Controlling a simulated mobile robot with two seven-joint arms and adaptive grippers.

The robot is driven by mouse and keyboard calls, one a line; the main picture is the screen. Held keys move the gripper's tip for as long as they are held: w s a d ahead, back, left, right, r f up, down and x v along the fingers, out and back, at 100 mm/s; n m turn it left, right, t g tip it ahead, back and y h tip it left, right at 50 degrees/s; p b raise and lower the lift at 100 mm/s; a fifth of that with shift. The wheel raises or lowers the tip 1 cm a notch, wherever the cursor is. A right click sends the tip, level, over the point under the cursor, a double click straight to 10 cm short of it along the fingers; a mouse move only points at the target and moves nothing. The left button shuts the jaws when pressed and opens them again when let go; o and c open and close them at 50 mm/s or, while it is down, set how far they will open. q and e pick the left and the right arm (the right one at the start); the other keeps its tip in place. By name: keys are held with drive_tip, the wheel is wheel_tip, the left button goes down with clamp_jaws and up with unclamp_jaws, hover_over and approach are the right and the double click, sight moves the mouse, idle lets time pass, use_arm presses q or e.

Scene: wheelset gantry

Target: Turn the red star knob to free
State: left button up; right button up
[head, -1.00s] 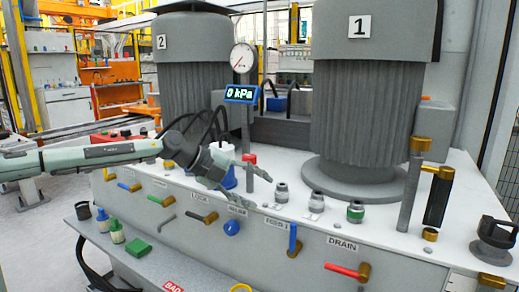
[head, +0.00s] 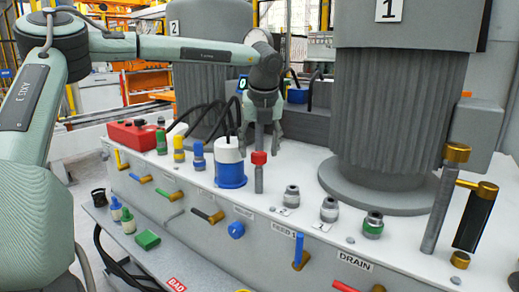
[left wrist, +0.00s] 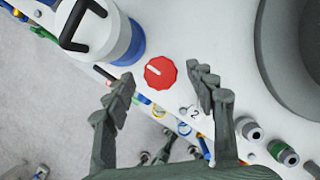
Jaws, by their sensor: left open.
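The red star knob (head: 259,158) stands on a grey post on the white top of the machine, right of the blue and white canister (head: 230,163). In the left wrist view the knob (left wrist: 160,72) shows from above, with a white mark toward its upper left. My left gripper (head: 265,142) points down just above and behind the knob in the head view. In the left wrist view its open fingers (left wrist: 163,88) lie to either side of the knob, apart from it.
The canister (left wrist: 118,40) stands close to the left finger in the left wrist view. A large grey motor (head: 402,110) marked 1 stands to the right. Several grey fittings (head: 292,196) line the top. Coloured valve handles (head: 300,250) project from the front.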

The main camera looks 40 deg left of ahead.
use_arm(q)
drive_tip(key=shift+w+a+f, duration=0.1)
drive_tip(key=shift+a+f, duration=0.05)
drive_tip(key=shift+f, duration=0.35)
drive_tip(key=c, duration=1.2)
drive_tip(key=shift+o, duration=0.2)
use_arm(e)
drive_tip(key=shift+w+d, duration=0.1)
drive_tip(key=shift+w, duration=0.4)
